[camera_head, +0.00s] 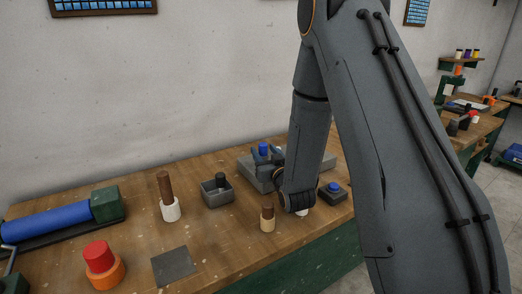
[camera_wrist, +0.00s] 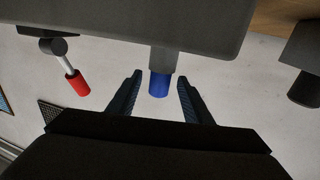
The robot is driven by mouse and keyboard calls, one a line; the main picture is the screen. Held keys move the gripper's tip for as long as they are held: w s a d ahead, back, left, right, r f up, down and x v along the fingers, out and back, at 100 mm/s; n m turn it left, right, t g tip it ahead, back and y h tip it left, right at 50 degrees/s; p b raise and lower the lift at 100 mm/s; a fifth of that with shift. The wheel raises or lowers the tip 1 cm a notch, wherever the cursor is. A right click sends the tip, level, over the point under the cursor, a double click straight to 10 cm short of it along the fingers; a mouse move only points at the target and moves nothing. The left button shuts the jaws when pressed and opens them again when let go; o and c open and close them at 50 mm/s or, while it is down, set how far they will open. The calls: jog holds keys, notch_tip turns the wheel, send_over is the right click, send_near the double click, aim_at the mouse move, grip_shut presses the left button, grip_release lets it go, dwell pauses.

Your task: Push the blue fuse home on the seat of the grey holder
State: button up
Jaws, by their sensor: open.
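The grey holder (camera_head: 258,178) lies on the bench, partly hidden behind my arm; a large grey body, likely the holder, spans the top of the wrist view (camera_wrist: 110,22). The blue fuse (camera_head: 263,149) shows as a blue upright end above the holder. In the wrist view its blue end (camera_wrist: 159,86) projects from a grey stub that meets the grey body. My gripper (camera_wrist: 158,88) is open, with one finger on each side of the blue end and a visible gap on both sides. In the head view my gripper (camera_head: 265,156) is mostly hidden. How deep the fuse sits cannot be told.
A red-handled lever (camera_wrist: 77,82) hangs beside the grey body in the wrist view. Near the holder stand a grey box with a dark peg (camera_head: 217,192), a wooden peg in a pale collar (camera_head: 267,215) and a dark block with a blue button (camera_head: 333,190).

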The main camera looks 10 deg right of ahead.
jog(key=shift+s+d, duration=0.15)
jog(key=shift+s, duration=1.15)
